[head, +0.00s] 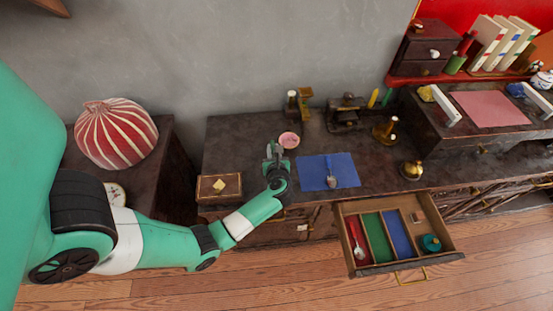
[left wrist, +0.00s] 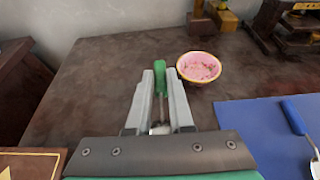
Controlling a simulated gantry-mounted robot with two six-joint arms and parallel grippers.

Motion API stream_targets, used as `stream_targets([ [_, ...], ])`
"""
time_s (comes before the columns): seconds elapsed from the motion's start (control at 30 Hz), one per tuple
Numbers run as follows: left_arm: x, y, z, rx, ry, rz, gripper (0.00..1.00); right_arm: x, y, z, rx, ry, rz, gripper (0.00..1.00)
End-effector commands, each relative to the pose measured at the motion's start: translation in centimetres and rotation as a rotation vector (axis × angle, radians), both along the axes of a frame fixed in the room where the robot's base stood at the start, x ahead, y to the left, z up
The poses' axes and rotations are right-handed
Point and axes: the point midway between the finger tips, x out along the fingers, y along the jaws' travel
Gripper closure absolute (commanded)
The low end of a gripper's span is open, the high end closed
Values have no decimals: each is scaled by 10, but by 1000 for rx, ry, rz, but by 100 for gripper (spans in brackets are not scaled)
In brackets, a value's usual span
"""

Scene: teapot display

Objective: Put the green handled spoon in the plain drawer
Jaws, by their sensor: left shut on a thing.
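My left gripper (head: 272,153) is over the dark counter, left of the blue mat. In the left wrist view its fingers (left wrist: 161,98) are shut on the green handled spoon (left wrist: 162,80). The green handle points away from me, and a pale part of the spoon shows low between the fingers. An open wooden drawer (head: 432,206) juts out below the counter. It has a red, a green and a blue compartment and a plain wood one at the right. A spoon (head: 358,246) lies in the red compartment. My right gripper is not in view.
A pink bowl (head: 289,140) stands just beyond my gripper. A blue mat (head: 312,172) with a blue-handled spoon (head: 332,180) lies to the right. A wooden box (head: 219,188) is at the left. A teal pot (head: 430,243) sits in the plain compartment. Brass items stand further right.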

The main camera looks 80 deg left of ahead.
Motion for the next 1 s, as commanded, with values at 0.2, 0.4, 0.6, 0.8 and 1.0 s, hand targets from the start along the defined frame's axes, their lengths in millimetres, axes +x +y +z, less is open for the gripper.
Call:
stream_targets([
  [0.2,8,19,-26,1,-1,-1,100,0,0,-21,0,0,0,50],
  [0.4,10,24,-34,1,-1,0,100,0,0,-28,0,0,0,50],
  [0.6,11,27,-68,1,-1,-2,100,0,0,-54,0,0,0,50],
  [0.8,11,26,-64,1,-2,-1,100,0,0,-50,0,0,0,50],
  [1.0,11,26,-68,1,-1,-2,77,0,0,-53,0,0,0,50],
])
